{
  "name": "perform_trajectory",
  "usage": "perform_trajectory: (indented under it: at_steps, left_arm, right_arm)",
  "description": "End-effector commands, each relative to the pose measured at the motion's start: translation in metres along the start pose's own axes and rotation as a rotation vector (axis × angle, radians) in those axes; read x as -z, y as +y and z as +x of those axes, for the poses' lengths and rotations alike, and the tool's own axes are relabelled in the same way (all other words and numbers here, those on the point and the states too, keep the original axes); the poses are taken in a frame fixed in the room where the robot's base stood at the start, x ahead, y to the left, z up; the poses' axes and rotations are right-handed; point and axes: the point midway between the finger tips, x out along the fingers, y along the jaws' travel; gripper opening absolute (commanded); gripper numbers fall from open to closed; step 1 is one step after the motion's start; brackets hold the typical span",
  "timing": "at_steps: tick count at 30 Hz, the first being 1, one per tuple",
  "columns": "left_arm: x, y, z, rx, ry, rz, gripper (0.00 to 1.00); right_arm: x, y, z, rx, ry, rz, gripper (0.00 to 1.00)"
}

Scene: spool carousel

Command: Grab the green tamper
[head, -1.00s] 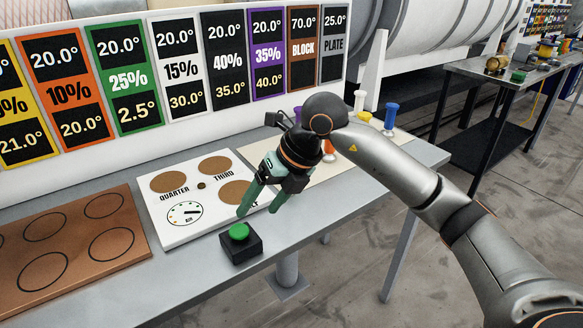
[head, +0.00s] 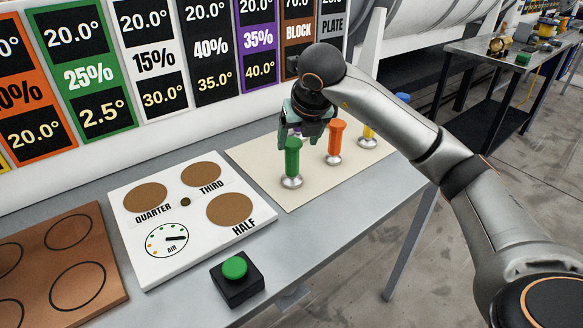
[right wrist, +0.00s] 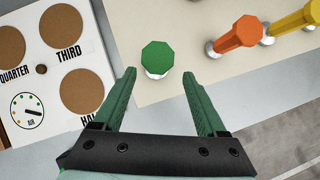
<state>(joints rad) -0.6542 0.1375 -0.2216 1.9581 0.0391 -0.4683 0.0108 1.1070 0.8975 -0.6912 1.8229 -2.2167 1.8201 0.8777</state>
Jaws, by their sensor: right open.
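The green tamper (head: 292,158) stands upright on the cream mat, its silver base on the surface. My right gripper (head: 304,128) is open and empty, just behind and above the green tamper in the head view. In the right wrist view the tamper's green top (right wrist: 157,58) lies ahead of the two green fingertips (right wrist: 158,73), roughly centred between them. The fingers do not appear to touch it. My left gripper is not in view.
An orange tamper (head: 335,140) and a yellow tamper (head: 368,134) stand to the right on the cream mat (head: 300,195). A white board (head: 150,262) with cork circles and a dial lies left. A black box with a green button (head: 235,268) sits near the front edge.

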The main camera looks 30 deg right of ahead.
Motion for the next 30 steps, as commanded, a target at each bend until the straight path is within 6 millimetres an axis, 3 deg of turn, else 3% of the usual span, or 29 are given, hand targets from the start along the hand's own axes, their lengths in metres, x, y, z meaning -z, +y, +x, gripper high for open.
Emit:
perform_trajectory:
  at_steps: [8, 16, 25, 30]
  left_arm:
    - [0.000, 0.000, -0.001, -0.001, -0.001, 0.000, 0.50]
    - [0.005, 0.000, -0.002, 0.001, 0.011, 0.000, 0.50]
    - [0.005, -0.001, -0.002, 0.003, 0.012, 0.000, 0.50]
    - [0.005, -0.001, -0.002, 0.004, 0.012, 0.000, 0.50]
  right_arm:
    - [0.000, 0.002, 0.024, -0.001, 0.001, -0.001, 0.74]
    - [-0.001, 0.004, 0.063, -0.001, 0.002, 0.000, 0.74]
    - [-0.002, 0.004, 0.069, -0.001, -0.002, -0.001, 0.74]
    - [-0.002, 0.004, 0.069, -0.002, -0.001, -0.001, 0.57]
